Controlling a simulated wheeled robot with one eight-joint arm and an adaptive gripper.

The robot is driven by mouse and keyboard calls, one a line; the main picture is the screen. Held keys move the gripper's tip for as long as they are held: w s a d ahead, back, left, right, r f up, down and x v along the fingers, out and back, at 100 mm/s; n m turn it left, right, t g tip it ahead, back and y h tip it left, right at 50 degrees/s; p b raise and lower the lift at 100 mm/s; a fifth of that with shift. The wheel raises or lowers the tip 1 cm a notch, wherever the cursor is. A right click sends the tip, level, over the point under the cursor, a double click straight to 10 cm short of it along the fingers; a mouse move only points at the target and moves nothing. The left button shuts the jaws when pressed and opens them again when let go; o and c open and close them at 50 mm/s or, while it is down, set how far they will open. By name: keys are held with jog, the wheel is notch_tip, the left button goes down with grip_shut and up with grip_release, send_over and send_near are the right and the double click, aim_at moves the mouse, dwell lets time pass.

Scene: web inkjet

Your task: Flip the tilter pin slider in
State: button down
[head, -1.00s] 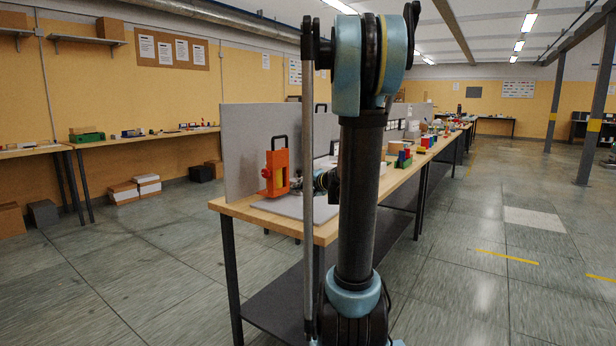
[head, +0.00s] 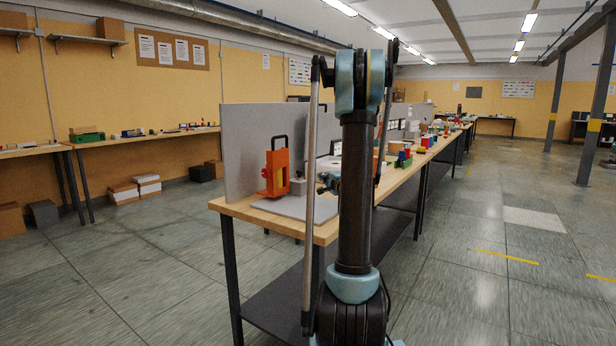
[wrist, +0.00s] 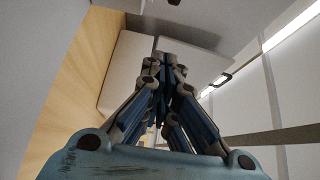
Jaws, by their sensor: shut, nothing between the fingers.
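An orange upright device (head: 276,171) with a black handle on top stands on a grey mat (head: 290,207) at the near end of the workbench in the head view. A small red part shows on its left side. The tilter pin slider is too small to make out. My gripper (wrist: 165,62) is shut and empty in the wrist view, its fingertips together. In the head view my gripper (head: 324,184) is small, partly behind my arm, and to the right of the orange device, apart from it.
A grey panel (head: 240,150) stands behind the orange device. A small grey block (head: 298,187) sits right of it. The long workbench (head: 236,207) carries several coloured items farther back. Open floor lies on both sides.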

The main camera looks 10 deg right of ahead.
aim_at(304, 181)
dwell(0.3)
jog(key=x, duration=1)
jog(key=shift+s+a, duration=0.5)
jog(key=shift+a, duration=0.35)
jog(key=shift+s+a, duration=0.55)
jog(key=shift+a, duration=0.3)
jog(key=shift+s+a, duration=1.25)
jog(key=shift+s, duration=0.05)
